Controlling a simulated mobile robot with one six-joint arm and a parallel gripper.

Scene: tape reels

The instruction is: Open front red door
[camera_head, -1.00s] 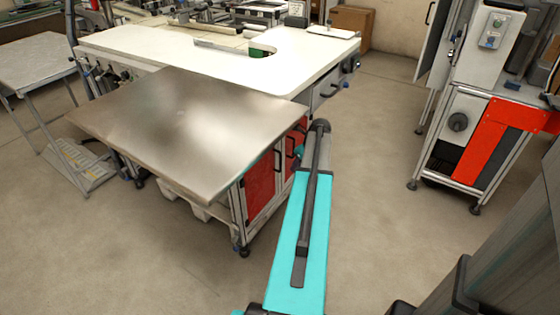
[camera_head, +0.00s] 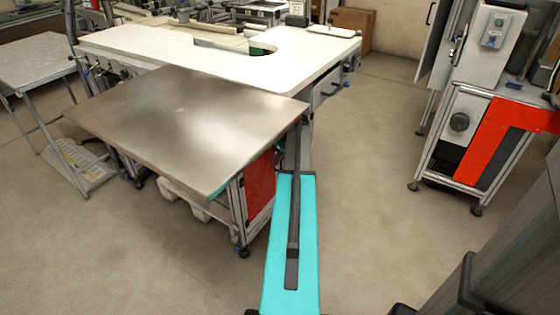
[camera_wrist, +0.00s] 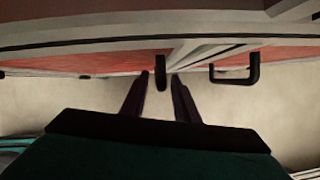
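The red door (camera_head: 260,185) is on the side of the metal-topped cabinet and looks shut; my arm covers part of that side in the head view. In the wrist view, red panels (camera_wrist: 100,63) run along the top, with a pale post between them. A black handle (camera_wrist: 160,75) stands out near this post. My gripper (camera_wrist: 160,85) is open, its two dark fingers apart on either side of that handle's end. I cannot tell whether they touch it. A second black handle (camera_wrist: 236,72) is to the right, outside the fingers. The gripper is hidden in the head view.
The metal tabletop (camera_head: 180,125) overhangs the cabinet near my arm. A white worktable (camera_head: 230,60) stands behind it. A machine with a red panel (camera_head: 490,145) stands at the right. The floor between is clear.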

